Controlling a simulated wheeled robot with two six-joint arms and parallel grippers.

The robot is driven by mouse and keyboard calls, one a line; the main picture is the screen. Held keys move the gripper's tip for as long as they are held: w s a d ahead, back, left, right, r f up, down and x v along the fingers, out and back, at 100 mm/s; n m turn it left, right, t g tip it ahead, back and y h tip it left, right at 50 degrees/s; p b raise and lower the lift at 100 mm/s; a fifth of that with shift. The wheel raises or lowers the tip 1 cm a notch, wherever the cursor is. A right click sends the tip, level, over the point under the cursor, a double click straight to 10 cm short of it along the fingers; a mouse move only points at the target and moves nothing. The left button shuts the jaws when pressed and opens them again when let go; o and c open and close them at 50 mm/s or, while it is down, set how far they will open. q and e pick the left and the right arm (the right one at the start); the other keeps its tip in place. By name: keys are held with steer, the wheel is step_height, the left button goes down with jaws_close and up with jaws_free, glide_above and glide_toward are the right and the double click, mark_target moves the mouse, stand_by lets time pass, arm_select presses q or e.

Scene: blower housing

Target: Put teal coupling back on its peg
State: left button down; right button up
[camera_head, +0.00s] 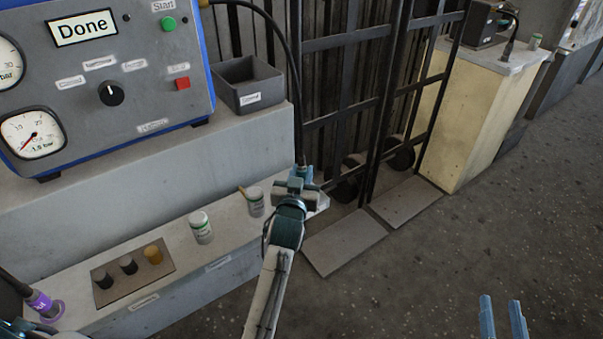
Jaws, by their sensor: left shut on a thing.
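My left gripper (298,185) is near the right end of the grey ledge, shut on the teal coupling (303,171). Only a small upper part of the coupling shows, and the black hose (297,95) rises from it. The gripper and wrist hide what lies directly beneath, so I cannot see a peg there or tell whether the coupling touches one. My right gripper (503,318) is at the bottom right edge, its two fingers apart with nothing between them, over the floor.
A purple coupling (41,303) stands on the ledge at left. A plate (112,268) holds two black pieces and one yellow piece. A control panel (115,70) reads "Done". A grey bin (246,83) stands beside it.

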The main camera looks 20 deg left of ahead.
arm_select(q)
steer(key=shift+f+b, duration=0.35)
steer(key=shift+f, duration=0.25)
steer(key=c, duration=1.1)
jaws_free()
steer(key=shift+o, duration=0.2)
steer(key=shift+s, duration=0.15)
